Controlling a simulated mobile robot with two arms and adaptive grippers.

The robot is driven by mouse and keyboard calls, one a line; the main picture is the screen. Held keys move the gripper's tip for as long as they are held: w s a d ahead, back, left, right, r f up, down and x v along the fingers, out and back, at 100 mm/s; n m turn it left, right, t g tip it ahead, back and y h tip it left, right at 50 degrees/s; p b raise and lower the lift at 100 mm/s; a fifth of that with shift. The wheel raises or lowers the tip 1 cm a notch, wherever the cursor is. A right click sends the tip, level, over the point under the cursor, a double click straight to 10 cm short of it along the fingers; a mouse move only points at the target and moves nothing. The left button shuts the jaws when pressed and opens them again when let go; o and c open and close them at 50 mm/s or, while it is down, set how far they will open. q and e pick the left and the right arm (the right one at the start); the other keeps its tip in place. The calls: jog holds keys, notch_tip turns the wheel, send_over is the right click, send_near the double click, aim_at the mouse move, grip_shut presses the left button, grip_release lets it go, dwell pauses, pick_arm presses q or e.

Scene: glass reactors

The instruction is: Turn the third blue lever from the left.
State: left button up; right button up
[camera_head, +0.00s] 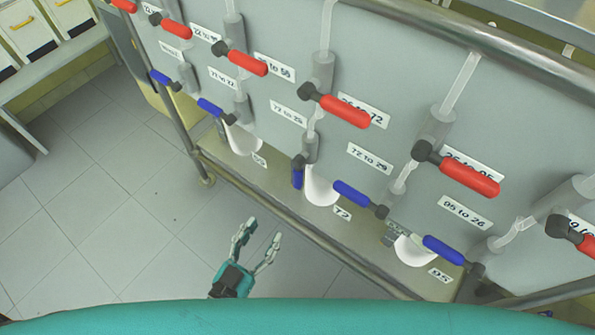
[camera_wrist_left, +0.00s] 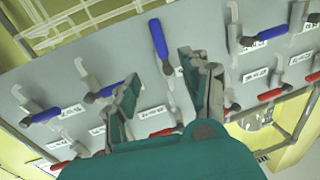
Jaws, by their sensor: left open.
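The third blue lever from the left (camera_head: 297,178) hangs nearly straight down from its dark pivot on the grey panel, partly behind a valve body. The other blue levers (camera_head: 210,106) stick out sideways. My left gripper (camera_head: 262,233) is open and empty, below and to the left of that lever in the head view, apart from it. In the left wrist view, which is turned over, the same blue lever (camera_wrist_left: 158,40) shows beyond and between the open fingers (camera_wrist_left: 160,78). My right gripper is not in view.
A row of red levers (camera_head: 345,110) runs above the blue ones. A metal rail (camera_head: 300,228) runs along the front of the ledge. Tiled floor (camera_head: 110,200) to the left is clear.

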aim_at(296, 181)
pick_arm(q)
jog(key=p+x, duration=0.1)
jog(key=x, duration=1.5)
jog(key=shift+w+d+f, duration=0.1)
jog(key=shift+w+d, duration=0.05)
jog(key=shift+w, duration=0.25)
grip_shut()
